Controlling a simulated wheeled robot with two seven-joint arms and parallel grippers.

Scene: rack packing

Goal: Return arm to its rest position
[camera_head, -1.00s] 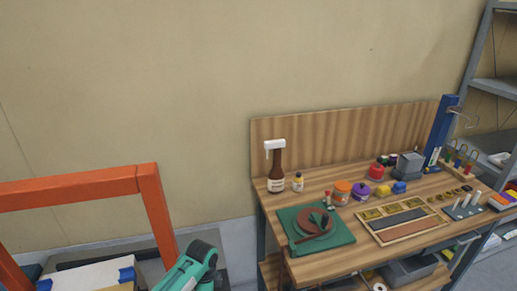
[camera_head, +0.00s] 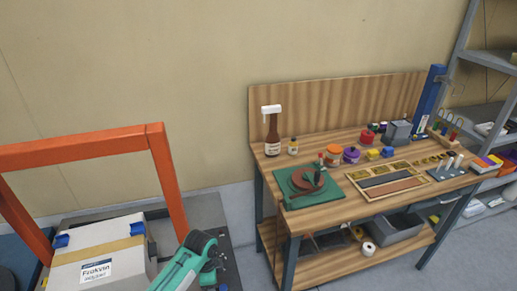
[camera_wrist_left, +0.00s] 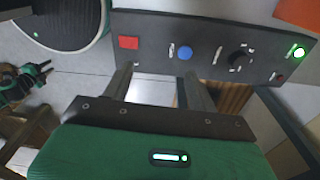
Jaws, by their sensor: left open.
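My left arm (camera_head: 185,265), teal with a dark grey joint, reaches up from the bottom edge of the head view. Its fingertips cannot be made out there. In the left wrist view my left gripper (camera_wrist_left: 155,82) is open, its two dark fingers apart with nothing between them. The fingers point toward a dark control panel (camera_wrist_left: 215,45) with a red square, a blue button, a black knob and a lit green button. I cannot tell how close they are to it.
An orange frame (camera_head: 80,146) stands at left over a white labelled box (camera_head: 97,270). Grey shelves (camera_head: 490,115) stand at far right.

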